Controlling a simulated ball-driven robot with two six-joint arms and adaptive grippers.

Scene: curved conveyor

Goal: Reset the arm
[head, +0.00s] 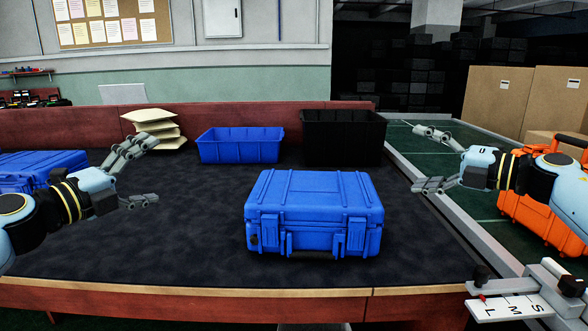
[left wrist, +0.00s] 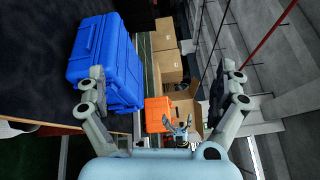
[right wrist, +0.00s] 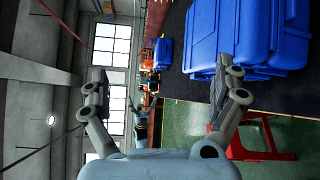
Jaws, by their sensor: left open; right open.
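My left gripper (head: 150,172) is open and empty above the left part of the dark work surface (head: 200,225). Its two spread fingers also show in the left wrist view (left wrist: 165,82). My right gripper (head: 422,158) is open and empty near the right side of the surface, by the green conveyor. Its spread fingers show in the right wrist view (right wrist: 160,85). A closed blue case (head: 315,213) stands on the surface between the two grippers, apart from both.
A blue bin (head: 240,146) and a black bin (head: 343,138) stand at the back. Pale stacked pieces (head: 155,130) lie left of them. Another blue case (head: 40,168) is at far left. An orange case (head: 540,222) is at right. A size gauge (head: 515,306) sits at front right.

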